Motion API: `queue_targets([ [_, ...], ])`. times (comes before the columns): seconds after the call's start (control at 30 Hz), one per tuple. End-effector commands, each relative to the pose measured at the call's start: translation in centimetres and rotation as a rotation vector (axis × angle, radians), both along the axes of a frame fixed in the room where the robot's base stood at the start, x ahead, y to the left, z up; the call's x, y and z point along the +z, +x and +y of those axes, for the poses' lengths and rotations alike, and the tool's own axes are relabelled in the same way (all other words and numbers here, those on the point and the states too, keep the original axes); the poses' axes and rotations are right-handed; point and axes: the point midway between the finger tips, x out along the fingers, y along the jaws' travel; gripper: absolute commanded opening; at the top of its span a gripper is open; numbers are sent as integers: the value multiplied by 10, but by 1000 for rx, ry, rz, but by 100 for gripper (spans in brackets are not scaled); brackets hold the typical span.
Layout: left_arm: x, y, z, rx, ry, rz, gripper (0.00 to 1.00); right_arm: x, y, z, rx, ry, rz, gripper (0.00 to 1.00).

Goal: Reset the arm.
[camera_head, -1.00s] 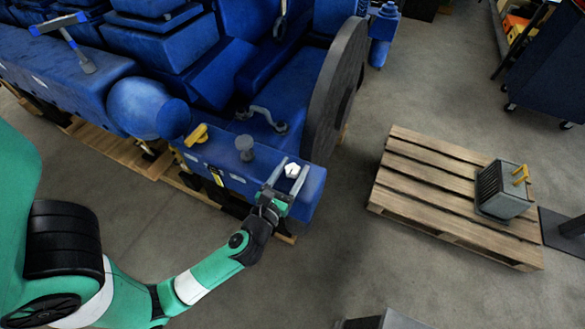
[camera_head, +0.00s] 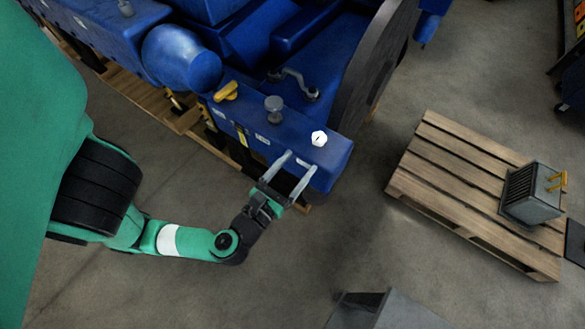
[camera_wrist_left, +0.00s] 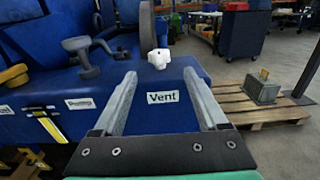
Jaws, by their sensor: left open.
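My left gripper (camera_head: 292,174) is open and empty, its two long grey fingers pointing at the edge of the blue engine block (camera_head: 335,158). In the left wrist view its fingers (camera_wrist_left: 165,95) stand apart, with the "Vent" label (camera_wrist_left: 163,97) between them. A white cap (camera_head: 319,139) sits on the block just beyond the fingertips, apart from them; it also shows in the left wrist view (camera_wrist_left: 159,58). My right gripper is not in view.
A grey knob (camera_head: 274,104) and a yellow handle (camera_head: 226,91) stand on the block, left of the white cap. A wooden pallet (camera_head: 440,165) carries a grey ribbed unit (camera_head: 532,194) on the right. Bare floor lies between.

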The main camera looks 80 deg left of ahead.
Motion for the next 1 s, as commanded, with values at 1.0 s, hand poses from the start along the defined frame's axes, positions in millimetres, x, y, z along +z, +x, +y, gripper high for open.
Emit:
queue_targets([
  [1.0, 30, 13, -4, 66, -54, -133, 75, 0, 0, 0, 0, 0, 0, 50],
])
